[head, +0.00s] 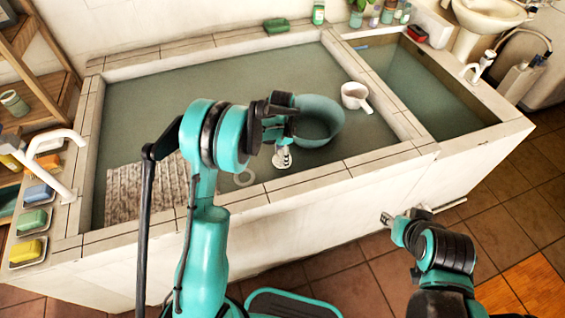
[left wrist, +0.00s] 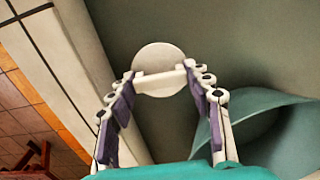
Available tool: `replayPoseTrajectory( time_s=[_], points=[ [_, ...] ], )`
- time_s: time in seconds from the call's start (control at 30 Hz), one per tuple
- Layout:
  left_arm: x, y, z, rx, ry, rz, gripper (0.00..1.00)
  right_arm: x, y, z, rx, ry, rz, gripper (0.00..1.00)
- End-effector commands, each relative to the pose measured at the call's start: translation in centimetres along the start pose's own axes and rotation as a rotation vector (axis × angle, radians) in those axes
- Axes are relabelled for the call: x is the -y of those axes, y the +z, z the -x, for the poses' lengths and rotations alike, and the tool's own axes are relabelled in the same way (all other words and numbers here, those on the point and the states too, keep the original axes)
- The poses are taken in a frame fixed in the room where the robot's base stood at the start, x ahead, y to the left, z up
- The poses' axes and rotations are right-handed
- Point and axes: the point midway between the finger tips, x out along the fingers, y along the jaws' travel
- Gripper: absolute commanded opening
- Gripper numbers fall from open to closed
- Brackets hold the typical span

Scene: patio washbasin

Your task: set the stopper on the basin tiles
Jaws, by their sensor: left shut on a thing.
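My left gripper (head: 282,153) is over the water of the large basin, near its front rim. In the left wrist view, its fingers (left wrist: 162,75) are shut on the stopper (left wrist: 158,55), a pale round disc with a bar between the fingertips. In the head view the stopper (head: 282,163) is small and partly hidden by the fingers. The basin tiles (head: 310,184) form the pale rim in front of the gripper; they also show in the left wrist view (left wrist: 62,60). My right gripper (head: 388,219) is low in front of the basin; its opening is unclear.
A green bowl (head: 318,122) is beside the left gripper, with a white dipper (head: 354,96) behind it. A ribbed board (head: 140,190) and white tap (head: 55,150) are left. The front rim's middle is clear.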

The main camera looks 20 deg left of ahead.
Motion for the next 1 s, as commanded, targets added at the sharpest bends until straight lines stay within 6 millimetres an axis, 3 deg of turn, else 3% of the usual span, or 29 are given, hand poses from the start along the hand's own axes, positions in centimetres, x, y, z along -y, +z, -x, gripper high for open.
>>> replayPoseTrajectory(
  time_s=[0.23, 0.63, 0.67, 0.7, 0.73, 1.0],
  points=[
    [0.0, 0.0, -3.6, 0.0, 0.0, 0.0, 0.12, 0.0, 1.0, -1.4, 0.0, 0.0, 0.0, 0.4],
    [0.0, 0.0, -4.2, 0.0, 0.0, 0.0, 0.12, 0.0, 1.1, -1.6, 0.0, 0.0, 0.0, 0.4],
    [0.0, 0.0, -4.1, 0.0, 0.0, 0.0, 0.55, 0.0, 1.1, -1.6, 0.0, 0.0, 0.0, 0.4],
    [0.0, 0.0, -4.1, 0.0, 0.0, 0.0, 0.66, 0.0, 1.1, -1.5, 0.0, 0.0, 0.0, 0.4],
    [0.0, 0.0, -4.0, 0.0, 0.0, 0.0, 0.71, 0.0, 1.1, -1.5, 0.0, 0.0, 0.0, 0.4],
    [0.0, 0.0, -4.0, 0.0, 0.0, 0.0, 0.71, 0.0, 1.1, -1.5, 0.0, 0.0, 0.0, 0.4]
  ],
)
